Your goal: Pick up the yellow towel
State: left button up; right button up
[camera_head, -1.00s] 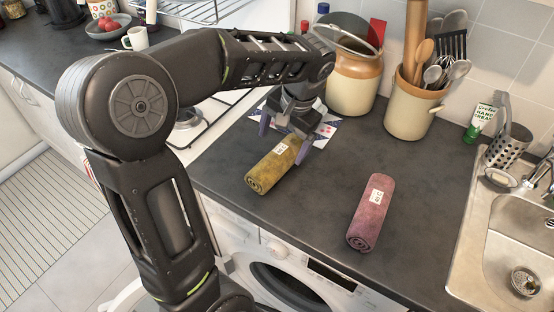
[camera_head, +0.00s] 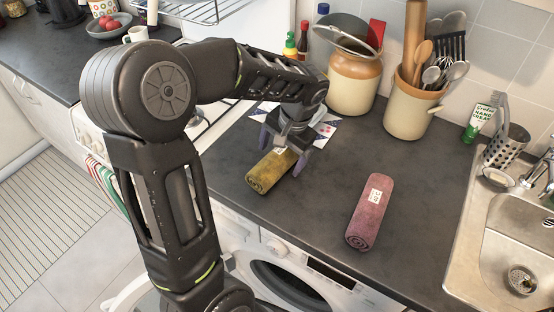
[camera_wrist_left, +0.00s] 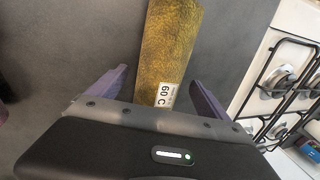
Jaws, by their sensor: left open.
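The yellow towel (camera_head: 268,172) is a rolled, mustard-coloured roll with a white label, lying on the dark counter. It also shows in the left wrist view (camera_wrist_left: 170,45), where its label end lies between the finger tips. My left gripper (camera_head: 281,157) is open over the towel's far half, with one finger on each side of it. In the left wrist view the purple fingers of my left gripper (camera_wrist_left: 158,82) stand apart from the towel with a gap on both sides. Whether they are down at the towel's height is unclear. My right gripper is out of view.
A rolled pink towel (camera_head: 370,212) lies to the right on the counter (camera_head: 310,210). A crock (camera_head: 354,83) and a utensil pot (camera_head: 410,105) stand behind. The sink (camera_head: 515,245) is at right, the stove (camera_head: 215,120) at left. A washer (camera_head: 290,285) is below.

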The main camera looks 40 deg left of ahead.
aim_at(281, 150)
pick_arm(q)
jog(key=shift+c, duration=0.6)
jog(key=c, duration=1.6)
jog(key=shift+r, duration=0.15)
jog(key=v, duration=0.3)
jog(key=a+v, duration=0.1)
jog(key=v, duration=0.2)
jog(key=a+b+v, duration=0.1)
jog(key=v, duration=0.2)
jog(key=shift+r, duration=0.55)
